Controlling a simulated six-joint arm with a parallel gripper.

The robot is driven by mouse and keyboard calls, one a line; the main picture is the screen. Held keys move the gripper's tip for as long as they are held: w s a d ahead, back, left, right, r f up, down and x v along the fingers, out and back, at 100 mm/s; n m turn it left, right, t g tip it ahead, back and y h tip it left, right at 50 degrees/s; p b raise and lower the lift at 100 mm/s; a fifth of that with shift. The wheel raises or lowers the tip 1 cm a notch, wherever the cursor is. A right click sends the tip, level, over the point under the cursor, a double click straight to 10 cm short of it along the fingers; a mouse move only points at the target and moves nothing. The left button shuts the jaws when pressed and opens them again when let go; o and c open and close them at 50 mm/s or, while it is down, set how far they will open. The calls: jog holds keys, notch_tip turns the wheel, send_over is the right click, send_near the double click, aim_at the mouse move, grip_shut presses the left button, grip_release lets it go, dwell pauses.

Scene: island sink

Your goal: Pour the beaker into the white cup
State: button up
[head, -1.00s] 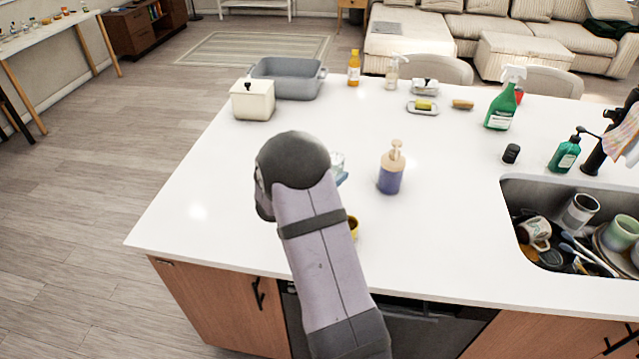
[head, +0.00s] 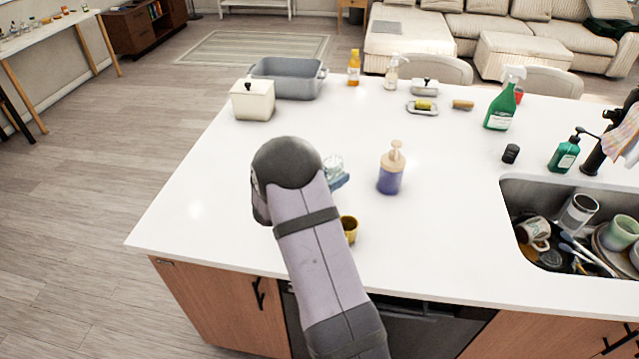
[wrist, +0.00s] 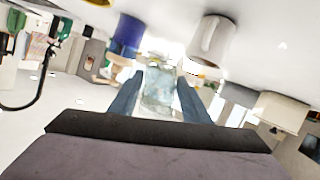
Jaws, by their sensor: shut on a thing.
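My gripper (wrist: 157,98) is shut on the clear glass beaker (wrist: 160,90), which sits between its two blue fingers in the wrist view. The beaker (head: 333,167) also shows just right of my arm in the head view, with a blue finger beside it. I cannot tell its tilt or contents clearly. The wrist picture is turned over, with the counter at the top. There the white cup (wrist: 212,40) stands upright on the counter, beyond the beaker and to its right, apart from it. In the head view my arm hides the white cup.
A blue soap pump bottle (head: 390,172) stands right of the beaker. A yellow cup (head: 349,229) is close by my arm. A white lidded canister (head: 253,100) and grey tub (head: 287,78) stand behind. The sink (head: 570,190) is far right. The left counter is clear.

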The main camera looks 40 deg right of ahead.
jog(key=shift+s+d+r+n+g+h, duration=0.1)
jog(key=shift+n+g+h, duration=0.25)
jog(key=shift+n, duration=0.5)
jog(key=shift+s+r+n+g+h, duration=0.1)
jog(key=shift+n+g+h, duration=0.25)
jog(key=shift+n, duration=0.5)
dwell(1.6)
jog(key=shift+f+n+h+b, duration=0.3)
jog(key=shift+f+n+h, duration=0.15)
jog(key=shift+n, duration=0.25)
dwell(0.6)
jog(key=shift+s+r+n+h, duration=0.1)
jog(key=shift+r+n+h, duration=0.3)
jog(key=shift+n, duration=0.3)
dwell(0.5)
jog(key=shift+f+n, duration=0.15)
jog(key=shift+n, duration=0.25)
dwell(0.4)
jog(key=shift+d+r, duration=0.1)
jog(key=shift+r, duration=0.25)
jog(key=shift+f+m+y, duration=0.25)
jog(key=shift+f+m, duration=0.15)
jog(key=shift+m, duration=0.5)
jog(key=shift+r+m+p, duration=0.4)
jog(key=shift+m+p, duration=0.1)
jog(key=shift+p, duration=0.05)
jog(key=shift+m+y, duration=0.3)
jog(key=shift+y, duration=0.1)
jog(key=shift+f, duration=0.15)
